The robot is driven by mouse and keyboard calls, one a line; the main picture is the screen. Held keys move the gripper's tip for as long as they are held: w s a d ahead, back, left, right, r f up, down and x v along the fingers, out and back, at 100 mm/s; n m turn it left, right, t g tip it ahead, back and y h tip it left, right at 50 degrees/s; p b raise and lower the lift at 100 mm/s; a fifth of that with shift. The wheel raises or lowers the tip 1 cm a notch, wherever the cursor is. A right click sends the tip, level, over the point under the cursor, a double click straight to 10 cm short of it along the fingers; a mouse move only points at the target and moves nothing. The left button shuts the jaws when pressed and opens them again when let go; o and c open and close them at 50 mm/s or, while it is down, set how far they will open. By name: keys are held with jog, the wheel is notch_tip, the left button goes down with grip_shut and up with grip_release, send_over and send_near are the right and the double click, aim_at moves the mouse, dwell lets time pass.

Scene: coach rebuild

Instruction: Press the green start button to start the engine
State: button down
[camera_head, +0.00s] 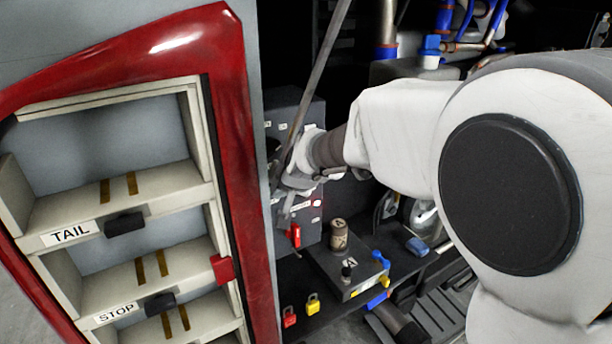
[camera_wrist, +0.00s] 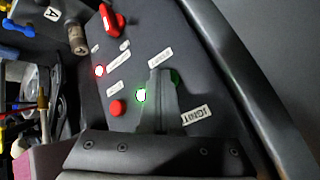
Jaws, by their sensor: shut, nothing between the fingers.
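The grey control panel (camera_wrist: 130,72) fills the middle of the wrist view; in the head view the panel (camera_head: 310,230) is partly hidden by my arm. My gripper (camera_wrist: 163,75) is shut and empty, its fingertips over the panel face. A darker green round part (camera_wrist: 176,77), apparently the green button, shows at the right of the fingertips, partly hidden by them. A brightly lit green lamp (camera_wrist: 141,96) sits just left of the fingers. Whether the fingertips touch the green part I cannot tell. In the head view my gripper (camera_head: 290,182) is small against the panel.
On the panel are a red button (camera_wrist: 117,107), a lit red lamp (camera_wrist: 99,71) and a red rotary switch (camera_wrist: 112,18). Red (camera_head: 289,316) and yellow (camera_head: 313,304) padlocks stand on the shelf below. A red-framed cabinet (camera_head: 235,130) stands close on the left.

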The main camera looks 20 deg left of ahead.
jog(key=shift+d, duration=0.1)
dwell(0.3)
jog(key=shift+s+d+b, duration=0.4)
jog(key=shift+s+d, duration=0.15)
jog(key=shift+d, duration=0.05)
jog(key=s+d+b, duration=0.1)
jog(key=d, duration=0.1)
jog(key=s+d+b, duration=0.1)
jog(key=s+d, duration=0.1)
dwell(0.4)
dwell(0.4)
jog(key=s+d+r+h, duration=0.1)
jog(key=s+d+r, duration=0.15)
jog(key=d, duration=0.85)
jog(key=s+d+m+h, duration=0.1)
jog(key=s+d+h, duration=0.1)
jog(key=s+d, duration=0.6)
jog(key=s+d+h, duration=0.3)
jog(key=s+d, duration=0.5)
jog(key=d, duration=0.8)
jog(key=shift+d+f+m+g, duration=0.2)
jog(key=shift+d+m+g, duration=0.1)
jog(key=shift+m, duration=0.1)
